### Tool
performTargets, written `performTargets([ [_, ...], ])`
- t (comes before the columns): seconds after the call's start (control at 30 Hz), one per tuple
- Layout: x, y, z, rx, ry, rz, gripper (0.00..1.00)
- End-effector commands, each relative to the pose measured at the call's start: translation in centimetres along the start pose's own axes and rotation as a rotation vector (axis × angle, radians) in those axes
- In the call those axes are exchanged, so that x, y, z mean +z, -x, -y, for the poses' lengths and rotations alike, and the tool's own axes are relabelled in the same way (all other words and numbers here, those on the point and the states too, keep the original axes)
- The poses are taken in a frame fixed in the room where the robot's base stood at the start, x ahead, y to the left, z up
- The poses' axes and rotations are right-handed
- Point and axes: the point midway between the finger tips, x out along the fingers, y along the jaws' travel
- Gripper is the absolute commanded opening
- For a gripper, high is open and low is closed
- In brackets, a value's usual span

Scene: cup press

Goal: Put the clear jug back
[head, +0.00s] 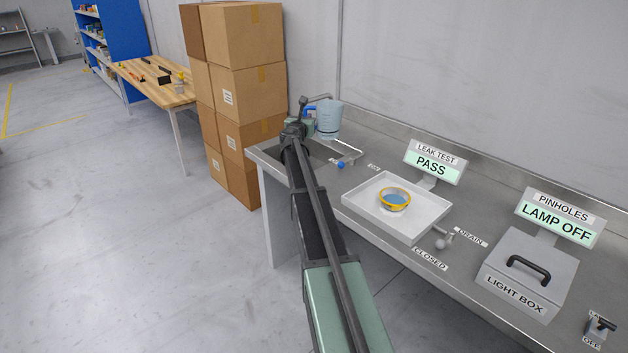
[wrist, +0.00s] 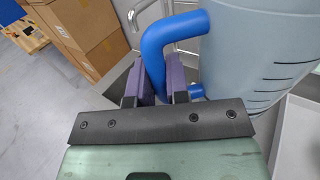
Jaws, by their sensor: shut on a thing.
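The clear jug (head: 328,118) is a pale, see-through bluish vessel at the back left of the steel bench. It looks upright. In the wrist view its marked wall (wrist: 262,50) fills the right side, and its blue handle (wrist: 175,30) curves in toward my gripper. My gripper (wrist: 158,80) is shut on the handle, with the dark purple fingers on either side of it. In the head view my gripper (head: 304,124) is just left of the jug and partly hidden by my arm. I cannot tell whether the jug's base touches the bench.
A sink (head: 318,152) lies beside my arm, with a blue-handled fitting (head: 342,164) near it. A white tray (head: 428,224) holds a yellow-rimmed cup (head: 394,201) with blue liquid. A light box (head: 522,268) stands right. Stacked cartons (head: 245,90) rise left of the bench.

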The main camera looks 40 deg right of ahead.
Motion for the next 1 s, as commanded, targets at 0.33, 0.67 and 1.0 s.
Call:
performTargets([
  [0.33,-7.6,0.1,0.0,0.001,0.000,0.000,0.00],
  [0.67,-16.3,0.1,0.0,0.001,0.000,0.000,0.00],
  [1.0,-19.7,0.1,0.0,0.001,0.000,0.000,0.00],
])
